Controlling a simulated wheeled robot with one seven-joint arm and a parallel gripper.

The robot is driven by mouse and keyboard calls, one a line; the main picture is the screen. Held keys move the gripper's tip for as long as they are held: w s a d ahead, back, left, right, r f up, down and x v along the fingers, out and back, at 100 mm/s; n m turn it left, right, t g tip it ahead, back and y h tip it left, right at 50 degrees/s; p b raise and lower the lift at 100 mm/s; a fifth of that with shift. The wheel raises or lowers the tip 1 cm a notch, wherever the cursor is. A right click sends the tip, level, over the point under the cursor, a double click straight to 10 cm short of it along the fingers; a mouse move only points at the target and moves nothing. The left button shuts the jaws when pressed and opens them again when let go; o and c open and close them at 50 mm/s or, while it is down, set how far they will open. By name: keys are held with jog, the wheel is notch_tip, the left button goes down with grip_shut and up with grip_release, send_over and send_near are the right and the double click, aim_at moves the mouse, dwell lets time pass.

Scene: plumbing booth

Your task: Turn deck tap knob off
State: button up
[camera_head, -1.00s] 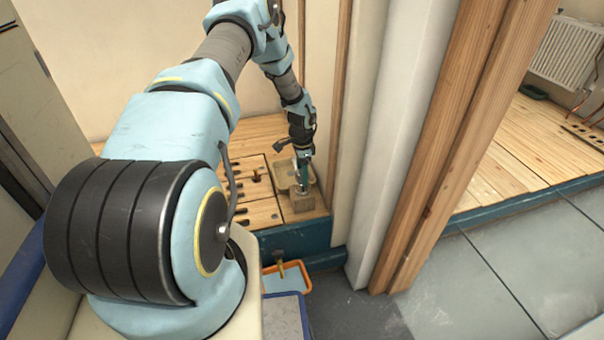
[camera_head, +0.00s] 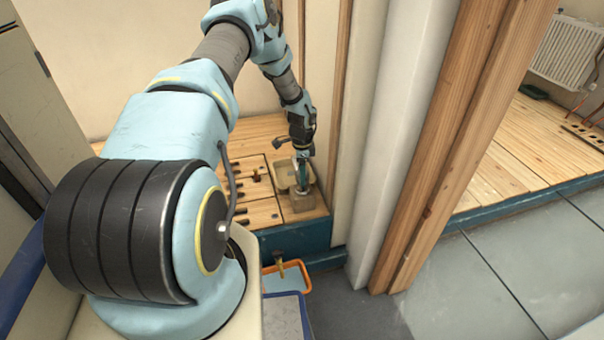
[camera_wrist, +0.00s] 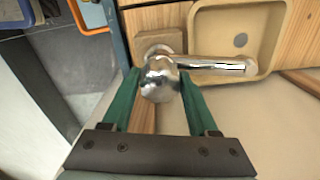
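The deck tap has a round chrome knob (camera_wrist: 159,80) and a chrome spout (camera_wrist: 218,64) that reaches right over a beige basin (camera_wrist: 275,40) in the wrist view. The tap stands on a square wooden block (camera_wrist: 150,42). My gripper (camera_wrist: 160,76) has one green finger on each side of the knob, and both fingertips look to be against it. In the head view my gripper (camera_head: 302,182) points down at the tap, in front of the basin. The knob is mostly hidden there, and its turn angle cannot be read.
A wooden deck with slots (camera_head: 255,178) lies left of the tap. A wall edge and wooden posts (camera_head: 440,150) stand close on the right. An orange-rimmed tray (camera_head: 300,268) and a blue-rimmed bin (camera_head: 285,315) are below the deck front. Floor at right is clear.

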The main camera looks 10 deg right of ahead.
jog(key=o, duration=0.4)
jog(key=shift+o, duration=0.2)
notch_tip(320, 180, up, 11)
jog(key=shift+f+p, duration=0.2)
jog(key=shift+p, duration=0.4)
jog(key=shift+r, duration=0.15)
